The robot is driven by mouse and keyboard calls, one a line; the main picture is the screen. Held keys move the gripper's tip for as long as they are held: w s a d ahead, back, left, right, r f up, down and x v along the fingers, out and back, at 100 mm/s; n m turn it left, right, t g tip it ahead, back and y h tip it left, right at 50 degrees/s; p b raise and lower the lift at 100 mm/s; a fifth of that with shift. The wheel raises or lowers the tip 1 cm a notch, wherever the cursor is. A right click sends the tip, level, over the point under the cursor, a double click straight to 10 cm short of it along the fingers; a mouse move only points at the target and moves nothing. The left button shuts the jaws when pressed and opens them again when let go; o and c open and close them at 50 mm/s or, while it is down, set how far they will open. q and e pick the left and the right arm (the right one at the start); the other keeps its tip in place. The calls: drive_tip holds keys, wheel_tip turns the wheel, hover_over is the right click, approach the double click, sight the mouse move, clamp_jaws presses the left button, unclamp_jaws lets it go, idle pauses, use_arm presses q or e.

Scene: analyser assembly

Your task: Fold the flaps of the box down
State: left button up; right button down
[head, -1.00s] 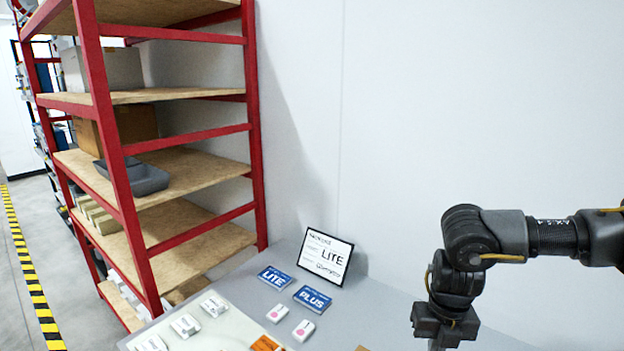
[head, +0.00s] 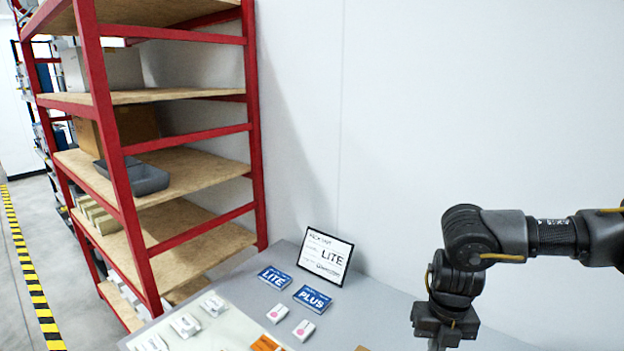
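The box with flaps cannot be made out; only a small brown edge (head: 362,348) shows at the bottom of the head view, too little to identify. My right arm comes in from the right, with its gripper body (head: 445,326) pointing down over the right part of the grey table (head: 392,305). Its fingertips are cut off by the bottom of the picture, so I cannot see whether it is open or holds anything. My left gripper is not in view.
A white sign (head: 325,256) stands at the table's back, with blue LITE (head: 274,277) and PLUS (head: 312,298) cards before it. Several small white parts (head: 213,305) and an orange piece (head: 265,343) lie in front. A red shelf rack (head: 130,190) stands left; a white wall is behind.

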drive_tip(key=shift+s+a+f, duration=0.3)
drive_tip(key=shift+s+a, duration=0.35)
drive_tip(key=shift+s, duration=0.2)
drive_tip(key=shift+s+a+f, duration=0.2)
drive_tip(key=shift+s+f, duration=0.1)
drive_tip(key=shift+s, duration=0.05)
drive_tip(key=shift+s+a+f, duration=0.25)
drive_tip(key=shift+s+a, duration=0.35)
drive_tip(key=shift+s, duration=0.15)
drive_tip(key=shift+s+a+f+b, duration=0.2)
drive_tip(key=shift+s+f+b, duration=0.15)
drive_tip(key=shift+f, duration=0.15)
drive_tip(key=shift+s+a+f, duration=0.35)
drive_tip(key=shift+s+a, duration=0.1)
drive_tip(key=shift+s+a+f+b, duration=0.2)
drive_tip(key=shift+s+f+b, duration=0.05)
drive_tip(key=shift+f+b, duration=0.2)
drive_tip(key=shift+s+a+f+b, duration=0.2)
drive_tip(key=shift+f+b, duration=0.1)
drive_tip(key=shift+f, duration=0.15)
drive_tip(key=shift+d, duration=0.1)
